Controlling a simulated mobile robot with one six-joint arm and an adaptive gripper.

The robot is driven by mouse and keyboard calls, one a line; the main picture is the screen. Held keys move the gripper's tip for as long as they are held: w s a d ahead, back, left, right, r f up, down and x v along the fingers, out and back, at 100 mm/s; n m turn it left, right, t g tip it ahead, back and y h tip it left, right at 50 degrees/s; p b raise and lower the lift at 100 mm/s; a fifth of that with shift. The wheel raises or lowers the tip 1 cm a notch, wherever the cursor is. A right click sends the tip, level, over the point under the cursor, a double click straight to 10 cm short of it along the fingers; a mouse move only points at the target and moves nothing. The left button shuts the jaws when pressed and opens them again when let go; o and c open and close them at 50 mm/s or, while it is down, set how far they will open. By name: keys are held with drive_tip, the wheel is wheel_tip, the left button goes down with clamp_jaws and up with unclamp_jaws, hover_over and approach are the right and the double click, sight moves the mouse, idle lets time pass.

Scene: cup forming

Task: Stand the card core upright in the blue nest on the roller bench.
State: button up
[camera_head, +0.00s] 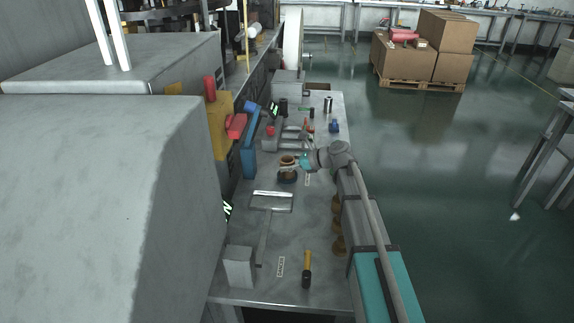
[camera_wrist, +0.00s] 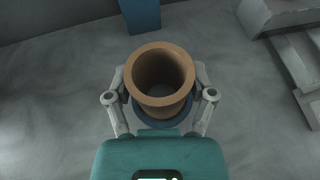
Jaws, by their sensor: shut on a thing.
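The card core (camera_head: 288,161) is a short brown tube, held roughly upright with its open end up. It also shows in the wrist view (camera_wrist: 161,75), between the two fingers. My gripper (camera_wrist: 160,98) is shut on its sides. The blue nest (camera_head: 287,178) is a dark blue round piece on the roller bench (camera_head: 320,230). In the wrist view part of its blue rim (camera_wrist: 162,124) shows below the core, on the side toward my gripper. The core is over or in the nest; I cannot tell if its lower end is seated, as that is hidden.
A blue upright panel (camera_head: 249,148) stands left of the nest, beside a yellow and red machine part (camera_head: 219,125). A metal plate (camera_head: 271,201) lies in front. A yellow-handled tool (camera_head: 307,270) lies nearer. Several brown round pieces (camera_head: 338,228) line the right side.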

drive_tip(key=shift+f, duration=0.25)
drive_tip(key=o, duration=1.1)
drive_tip(key=shift+r, duration=0.1)
drive_tip(key=shift+c, duration=0.2)
drive_tip(key=shift+r, duration=0.15)
drive_tip(key=shift+d+r, duration=0.15)
drive_tip(key=shift+d, duration=0.1)
drive_tip(key=p+v, duration=0.4)
drive_tip(key=v, duration=0.7)
drive_tip(key=shift+d+p, duration=0.2)
drive_tip(key=shift+p, duration=0.1)
drive_tip(key=shift+s+r, duration=0.1)
